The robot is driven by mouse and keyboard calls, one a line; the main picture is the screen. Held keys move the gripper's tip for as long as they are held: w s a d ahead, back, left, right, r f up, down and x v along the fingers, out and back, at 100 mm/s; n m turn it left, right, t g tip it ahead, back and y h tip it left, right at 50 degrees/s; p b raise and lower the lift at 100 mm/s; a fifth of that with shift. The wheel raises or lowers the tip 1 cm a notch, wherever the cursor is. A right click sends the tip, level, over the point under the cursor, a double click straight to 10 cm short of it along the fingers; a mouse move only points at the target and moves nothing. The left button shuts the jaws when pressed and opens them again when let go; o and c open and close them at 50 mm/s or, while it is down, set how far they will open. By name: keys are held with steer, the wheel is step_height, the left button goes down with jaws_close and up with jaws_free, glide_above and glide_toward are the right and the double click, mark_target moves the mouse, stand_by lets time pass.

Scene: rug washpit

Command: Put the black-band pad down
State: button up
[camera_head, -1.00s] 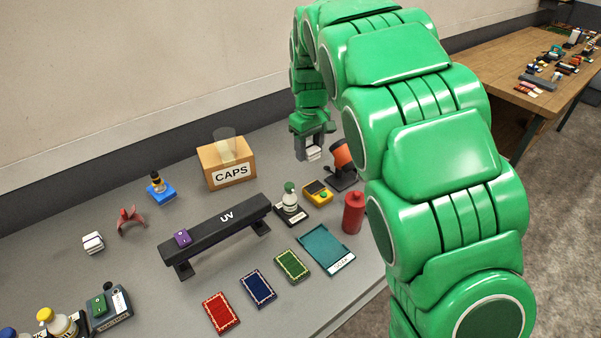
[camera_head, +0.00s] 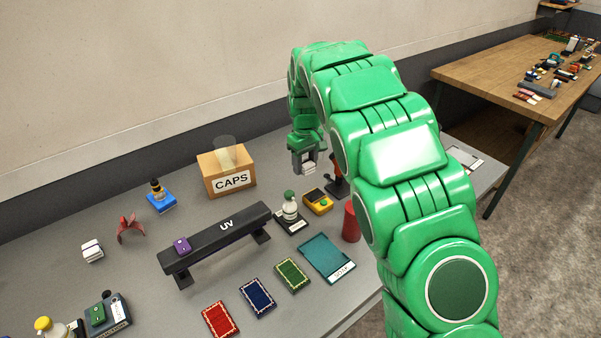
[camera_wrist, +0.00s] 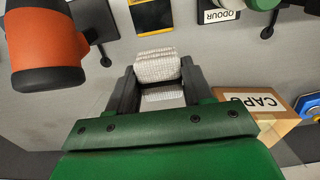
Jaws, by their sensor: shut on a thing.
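My gripper (camera_head: 307,160) is shut on a small white pad (camera_head: 309,168), held in the air near the back of the grey table, right of the CAPS box. In the wrist view the pad (camera_wrist: 157,66) is pale and woven, between my two fingers (camera_wrist: 158,82).
The CAPS box (camera_head: 226,178) is left of my gripper; an orange-and-black device (camera_head: 337,179) is close on the right.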

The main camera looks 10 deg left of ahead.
glide_above(301, 180)
steer(key=s, duration=0.1)
step_height(301, 180, down, 6)
steer(key=shift+d+r, duration=0.1)
steer(key=shift+r, duration=0.15)
steer(key=shift+w+a+f, duration=0.2)
steer(key=shift+w+f, duration=0.3)
steer(key=shift+f, duration=0.2)
steer(key=shift+w+f, duration=0.1)
steer(key=shift+f, duration=1.4)
steer(key=shift+f, duration=0.15)
steer(key=o, duration=1)
step_height(301, 180, up, 12)
